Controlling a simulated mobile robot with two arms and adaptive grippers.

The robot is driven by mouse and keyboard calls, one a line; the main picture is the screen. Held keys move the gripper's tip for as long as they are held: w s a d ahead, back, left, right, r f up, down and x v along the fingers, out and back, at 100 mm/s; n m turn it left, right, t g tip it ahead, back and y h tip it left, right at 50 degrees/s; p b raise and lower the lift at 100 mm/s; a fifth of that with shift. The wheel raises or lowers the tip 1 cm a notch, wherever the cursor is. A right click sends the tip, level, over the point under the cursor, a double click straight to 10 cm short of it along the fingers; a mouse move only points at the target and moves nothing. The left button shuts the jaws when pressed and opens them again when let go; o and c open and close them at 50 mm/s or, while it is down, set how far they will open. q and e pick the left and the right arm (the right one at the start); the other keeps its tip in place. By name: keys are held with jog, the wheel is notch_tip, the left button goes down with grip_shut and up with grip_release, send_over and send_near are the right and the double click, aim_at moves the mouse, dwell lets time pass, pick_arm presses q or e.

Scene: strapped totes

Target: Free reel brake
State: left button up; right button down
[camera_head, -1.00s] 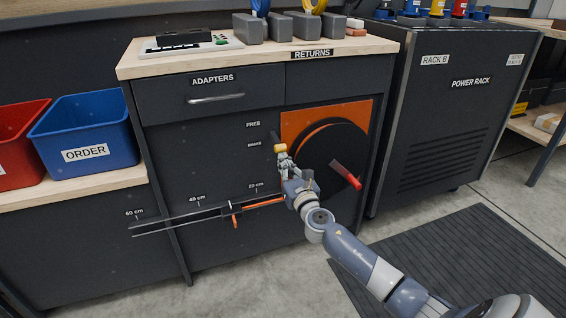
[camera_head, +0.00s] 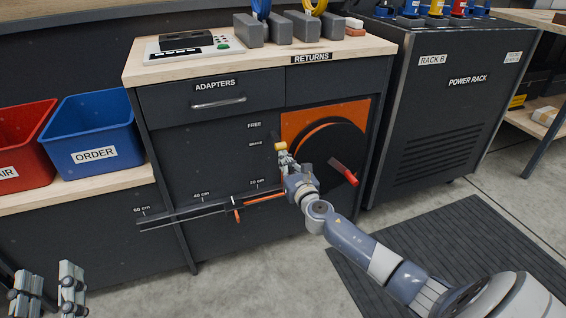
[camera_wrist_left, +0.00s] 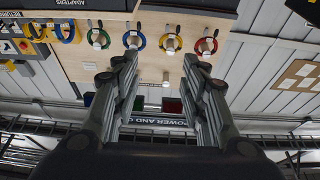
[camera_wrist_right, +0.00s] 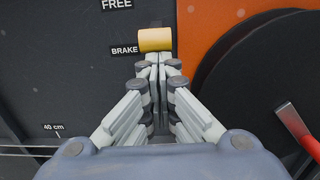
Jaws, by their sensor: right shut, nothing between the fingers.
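The reel (camera_head: 330,150) is a large black disc on an orange plate (camera_head: 295,122) in the cabinet front, with a red crank handle (camera_head: 345,172). The brake lever's yellow knob (camera_head: 280,147) is at the BRAKE label, below the FREE label (camera_head: 254,125). In the right wrist view the yellow knob (camera_wrist_right: 155,40) is just beyond my right gripper's fingertips (camera_wrist_right: 160,62). My right gripper (camera_head: 284,158) is shut and empty; whether it touches the knob I cannot tell. My left gripper (camera_head: 48,282) is open and empty at the lower left, away from the cabinet.
A slotted rail (camera_head: 190,212) with cm marks and an orange pointer (camera_head: 236,215) runs low across the cabinet. Blue (camera_head: 92,135) and red (camera_head: 28,150) bins stand left. The power rack (camera_head: 450,110) stands right. Open floor lies before the cabinet.

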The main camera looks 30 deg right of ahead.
aim_at(282, 146)
pick_arm(q)
notch_tip(282, 146, down, 14)
jog(key=s+a+f+g+y+p, duration=0.1)
jog(key=s+a+g+y+p, duration=0.2)
jog(key=g, duration=0.6)
jog(key=s+a+f+g+y+p, duration=0.1)
jog(key=s+a+f+g+p, duration=0.1)
jog(key=s, duration=0.5)
jog(key=s+a+f+g+y+p, duration=0.1)
jog(key=s+a+f+g+p, duration=0.1)
jog(key=s+f+g, duration=0.3)
jog(key=shift+s+a+f+n+g, duration=0.15)
jog(key=shift+s+a+n+g, duration=0.35)
jog(key=shift+s, duration=0.6)
pick_arm(e)
jog(key=shift+s+a+r+g, duration=0.15)
jog(key=shift+r+g, duration=0.15)
jog(key=shift+r, duration=0.3)
jog(key=shift+s+d+r+g, duration=0.1)
jog(key=shift+r+g, duration=0.2)
jog(key=shift+r, duration=0.3)
pick_arm(q)
jog(key=shift+d+r+p, duration=0.1)
jog(key=shift+r+p, duration=0.55)
pick_arm(e)
jog(key=shift+r, duration=0.4)
